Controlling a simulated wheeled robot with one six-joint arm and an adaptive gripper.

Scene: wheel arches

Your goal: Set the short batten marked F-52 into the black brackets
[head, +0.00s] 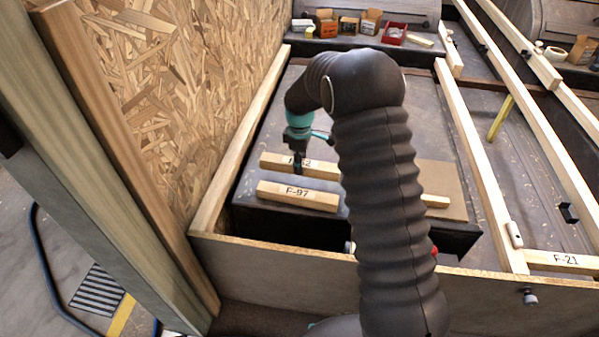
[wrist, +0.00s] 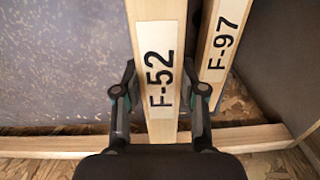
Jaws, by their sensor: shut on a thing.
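The short batten marked F-52 (head: 272,162) lies in the head view on the dark surface left of my arm; it is pale wood with a white label. My gripper (head: 298,168) is shut on it from above and hides part of the label. In the wrist view the F-52 batten (wrist: 158,40) runs between the two fingers of my gripper (wrist: 163,90). Whether it is lifted cannot be told. A black bracket (head: 568,212) sits at the right in the head view, apart from the batten; it looks empty.
A batten marked F-97 (head: 297,196) lies close beside F-52. A batten marked F-21 (head: 560,261) lies at the right, among long pale rails (head: 480,160). A chipboard panel (head: 190,90) stands at the left. Small boxes (head: 348,24) stand at the back.

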